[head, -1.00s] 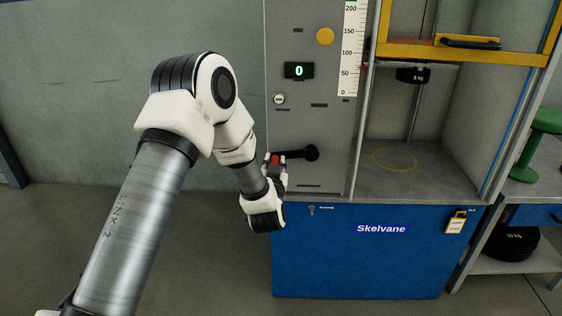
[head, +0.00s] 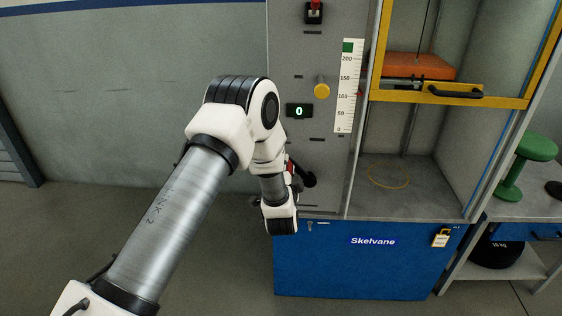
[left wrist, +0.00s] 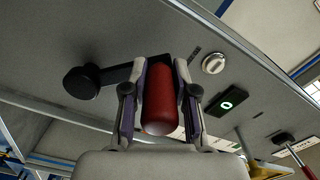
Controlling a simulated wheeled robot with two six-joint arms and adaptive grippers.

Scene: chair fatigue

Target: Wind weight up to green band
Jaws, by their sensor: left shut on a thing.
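A black crank (head: 309,180) with a red grip (head: 290,168) sits low on the grey panel. My left gripper (head: 288,182) is at the crank; in the left wrist view its two fingers (left wrist: 159,95) are shut on either side of the red grip (left wrist: 159,105). The crank arm points up and left from its hub. An orange weight block (head: 420,66) hangs in the cabinet behind the yellow-framed guard. A red pointer (head: 361,94) stands near 100 on the white scale (head: 346,100). The green band (head: 348,46) is at the scale's top, above the pointer. My right gripper is not in view.
The display (head: 299,111) reads 0. The yellow guard (head: 455,94) crosses the cabinet opening. A yellow ring (head: 388,175) marks the bare cabinet floor. A green stand (head: 525,165) is right.

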